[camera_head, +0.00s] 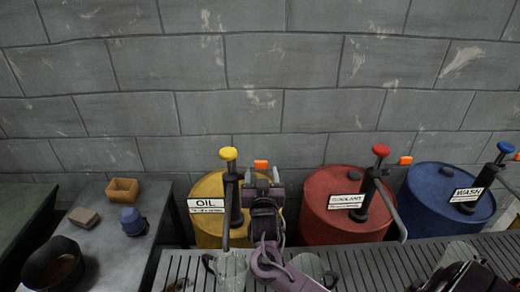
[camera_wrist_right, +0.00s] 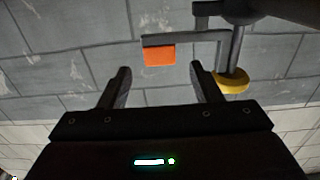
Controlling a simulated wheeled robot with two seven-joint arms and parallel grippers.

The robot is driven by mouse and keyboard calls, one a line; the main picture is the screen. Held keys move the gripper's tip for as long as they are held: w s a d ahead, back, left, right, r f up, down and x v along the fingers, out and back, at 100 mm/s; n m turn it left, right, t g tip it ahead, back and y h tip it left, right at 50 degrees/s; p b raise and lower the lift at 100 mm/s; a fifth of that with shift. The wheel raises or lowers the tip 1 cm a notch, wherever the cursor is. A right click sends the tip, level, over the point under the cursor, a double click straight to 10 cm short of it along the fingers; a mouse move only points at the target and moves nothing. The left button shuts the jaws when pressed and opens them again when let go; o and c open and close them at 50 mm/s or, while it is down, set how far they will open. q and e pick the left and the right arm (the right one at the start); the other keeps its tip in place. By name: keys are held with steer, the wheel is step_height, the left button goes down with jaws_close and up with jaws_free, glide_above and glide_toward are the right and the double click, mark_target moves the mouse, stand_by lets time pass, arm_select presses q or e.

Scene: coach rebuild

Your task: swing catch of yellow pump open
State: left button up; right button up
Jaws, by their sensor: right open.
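The yellow pump stands on the yellow drum labelled OIL (camera_head: 208,232). Its yellow knob (camera_head: 228,154) tops a dark upright post, and it also shows in the right wrist view (camera_wrist_right: 232,83). The pump's orange catch (camera_head: 261,164) sits right of the knob. In the wrist view the orange catch (camera_wrist_right: 160,54) hangs at the end of a dark bar. My right gripper (camera_head: 262,176) is open and empty, just in front of the catch. In the wrist view the catch appears beyond the gap between its fingertips, with no contact visible.
A red drum (camera_head: 325,192) and a blue drum (camera_head: 425,180) with similar pumps stand to the right. A slatted grey bench (camera_head: 375,268) with clear jugs (camera_head: 231,268) lies in front. A block wall stands behind.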

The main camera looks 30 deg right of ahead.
mark_target(261, 163)
steer(key=shift+w+d, duration=0.25)
steer(key=shift+w, duration=0.1)
steer(key=shift+w+d+r, duration=0.15)
steer(key=shift+w+d, duration=0.05)
steer(key=shift+w, duration=0.1)
steer(key=x, duration=0.2)
steer(key=p+x, duration=0.1)
steer(key=shift+w+r, duration=0.2)
steer(key=shift+r, duration=0.05)
steer(key=shift+f+x, duration=0.25)
steer(key=shift+x, duration=0.8)
steer(key=shift+w+d, duration=0.15)
steer(key=c, duration=0.7)
jaws_close()
arm_select(q)
steer(key=shift+s+a+r, duration=0.15)
steer(key=shift+s+r, duration=0.45)
